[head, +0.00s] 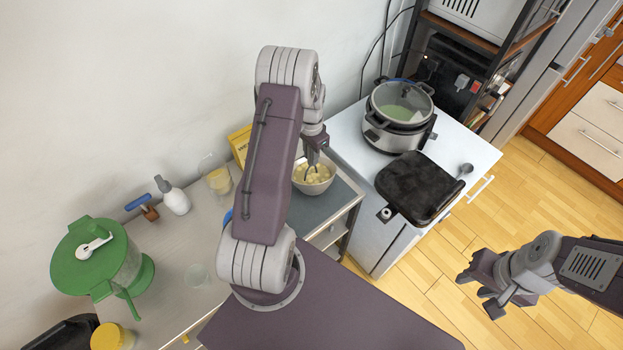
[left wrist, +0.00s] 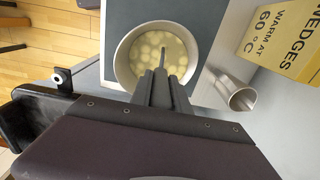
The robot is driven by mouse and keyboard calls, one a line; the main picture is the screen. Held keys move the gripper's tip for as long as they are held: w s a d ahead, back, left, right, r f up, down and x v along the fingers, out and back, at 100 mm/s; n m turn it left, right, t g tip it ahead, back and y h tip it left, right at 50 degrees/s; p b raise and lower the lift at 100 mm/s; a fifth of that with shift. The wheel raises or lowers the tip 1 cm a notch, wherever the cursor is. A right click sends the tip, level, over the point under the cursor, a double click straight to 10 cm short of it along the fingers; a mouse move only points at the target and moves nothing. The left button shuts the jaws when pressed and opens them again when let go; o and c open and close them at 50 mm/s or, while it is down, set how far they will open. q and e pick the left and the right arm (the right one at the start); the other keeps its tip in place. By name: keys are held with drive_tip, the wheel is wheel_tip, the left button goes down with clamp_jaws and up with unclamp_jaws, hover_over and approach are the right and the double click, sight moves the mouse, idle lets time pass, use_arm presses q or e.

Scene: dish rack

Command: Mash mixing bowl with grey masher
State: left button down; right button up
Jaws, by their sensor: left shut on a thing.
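The mixing bowl (head: 322,190) stands on a dark board on the counter and holds pale yellow chunks. It also shows in the left wrist view (left wrist: 121,62), directly beyond my fingers. My left gripper (head: 314,152) is above the bowl, pointing down, and is shut on the grey masher (head: 311,169). The masher's lower end reaches down into the bowl over the chunks; I cannot tell whether it presses on them. In the left wrist view only a thin grey part of the masher (left wrist: 163,57) shows past the fingertips. My right gripper (head: 478,284) hangs empty over the floor, its fingers apart.
A yellow box (head: 240,143) stands behind the bowl, and a metal cup (left wrist: 233,91) lies beside it in the left wrist view. A lidded cooker (head: 398,125) and a black appliance (head: 417,187) stand to the right. A green-lidded jug (head: 92,262) stands left.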

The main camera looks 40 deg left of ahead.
use_arm(q)
drive_tip(key=s, duration=0.1)
drive_tip(key=s+r, duration=0.1)
drive_tip(key=s, duration=0.1)
drive_tip(key=s+p, duration=0.1)
drive_tip(key=shift+s+d+r, duration=0.15)
drive_tip(key=shift+s+d, duration=0.25)
drive_tip(key=w+d, duration=0.3)
drive_tip(key=shift+w+d, duration=0.3)
